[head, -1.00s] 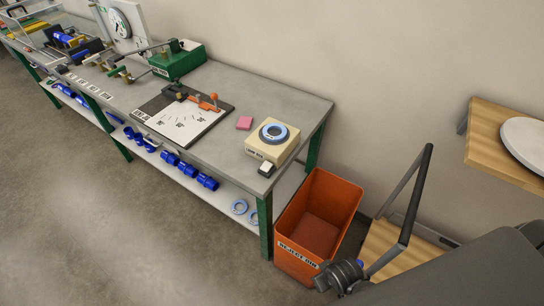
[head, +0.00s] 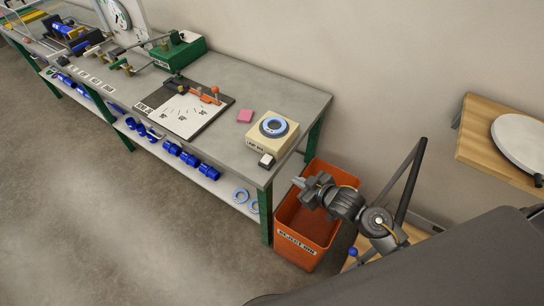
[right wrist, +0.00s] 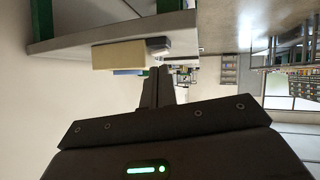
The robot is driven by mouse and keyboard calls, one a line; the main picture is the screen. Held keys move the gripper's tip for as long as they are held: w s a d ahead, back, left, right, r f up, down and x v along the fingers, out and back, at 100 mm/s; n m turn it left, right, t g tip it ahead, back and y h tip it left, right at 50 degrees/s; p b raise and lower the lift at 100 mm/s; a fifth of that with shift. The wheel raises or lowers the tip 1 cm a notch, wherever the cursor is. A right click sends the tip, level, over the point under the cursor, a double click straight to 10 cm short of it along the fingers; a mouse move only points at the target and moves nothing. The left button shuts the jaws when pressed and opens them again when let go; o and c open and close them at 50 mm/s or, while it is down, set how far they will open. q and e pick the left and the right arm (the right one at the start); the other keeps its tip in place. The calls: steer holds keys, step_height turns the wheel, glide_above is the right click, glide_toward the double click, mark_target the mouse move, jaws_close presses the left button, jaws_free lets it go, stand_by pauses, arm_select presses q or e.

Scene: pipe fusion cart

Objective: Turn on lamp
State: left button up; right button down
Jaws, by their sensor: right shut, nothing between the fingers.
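A cream box (head: 271,140) with a blue ring (head: 274,128) on top sits near the right end of the bench; its small front label seems to read lamp box. A small dark switch block with a white top (head: 266,160) is at its front, by the bench edge. My right gripper (head: 297,182) is shut and empty, above the orange bin, to the right of the switch block and apart from it. In the right wrist view the cream box (right wrist: 119,55) and the switch block (right wrist: 158,45) appear upside down beyond the fingers (right wrist: 158,74). My left gripper is out of view.
The orange reject bin (head: 299,252) stands beside the bench end, below my right arm. A wooden shelf (head: 480,145) is on the right.

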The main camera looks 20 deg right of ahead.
steer(key=w+r+n+t+y, duration=0.1)
steer(key=w+r+n+y, duration=0.1)
steer(key=w+y, duration=0.3)
steer(key=shift+w+d+r+n, duration=0.35)
steer(key=shift+w+n, duration=0.05)
steer(key=shift+w, duration=0.35)
